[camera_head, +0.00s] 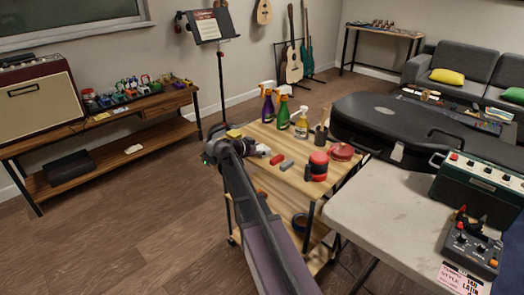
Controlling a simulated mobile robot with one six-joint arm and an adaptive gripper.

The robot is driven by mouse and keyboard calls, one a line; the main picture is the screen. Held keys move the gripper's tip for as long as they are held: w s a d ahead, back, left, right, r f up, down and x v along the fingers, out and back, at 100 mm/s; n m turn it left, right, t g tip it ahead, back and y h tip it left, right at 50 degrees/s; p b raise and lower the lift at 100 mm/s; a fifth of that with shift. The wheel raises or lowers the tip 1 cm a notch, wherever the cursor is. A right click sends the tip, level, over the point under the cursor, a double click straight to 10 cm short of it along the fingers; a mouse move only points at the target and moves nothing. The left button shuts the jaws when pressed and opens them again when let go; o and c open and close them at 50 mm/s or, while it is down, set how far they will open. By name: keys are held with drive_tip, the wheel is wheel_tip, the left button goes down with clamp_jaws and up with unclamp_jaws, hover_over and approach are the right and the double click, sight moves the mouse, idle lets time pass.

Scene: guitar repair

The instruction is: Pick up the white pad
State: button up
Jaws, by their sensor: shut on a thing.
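My gripper (251,148) is at the left part of the wooden cart top (262,131), at the end of my arm, which reaches up from the bottom of the view. It is shut on the small white pad (263,150), which shows as a pale patch at the finger ends. The fingers hide part of the pad. I cannot tell whether the pad touches the cart top or is held just above it.
A yellow block (234,133) lies behind my gripper. A red block (277,159) and a grey block (286,165) lie to its right. Spray bottles (284,112) stand behind. A red canister (318,161) and red disc (341,151) are further right. The floor on the left is clear.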

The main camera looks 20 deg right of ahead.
sight(262, 148)
drive_tip(key=shift+r, duration=0.1)
wheel_tip(262, 148, up, 3)
drive_tip(key=p, duration=0.3)
drive_tip(key=shift+r+p, duration=0.15)
drive_tip(key=shift+p, duration=0.15)
drive_tip(key=s+a+r+p, duration=0.1)
drive_tip(key=s+a, duration=0.2)
drive_tip(key=s, duration=1.2)
drive_tip(key=shift+s+r, duration=0.2)
drive_tip(key=shift+s, duration=0.15)
drive_tip(key=shift+r+p, duration=0.15)
drive_tip(key=shift+p, duration=0.2)
wheel_tip(262, 148, up, 19)
drive_tip(key=p, duration=1.9)
wheel_tip(262, 148, down, 19)
drive_tip(key=b, duration=1.9)
drive_tip(key=shift+w, duration=0.1)
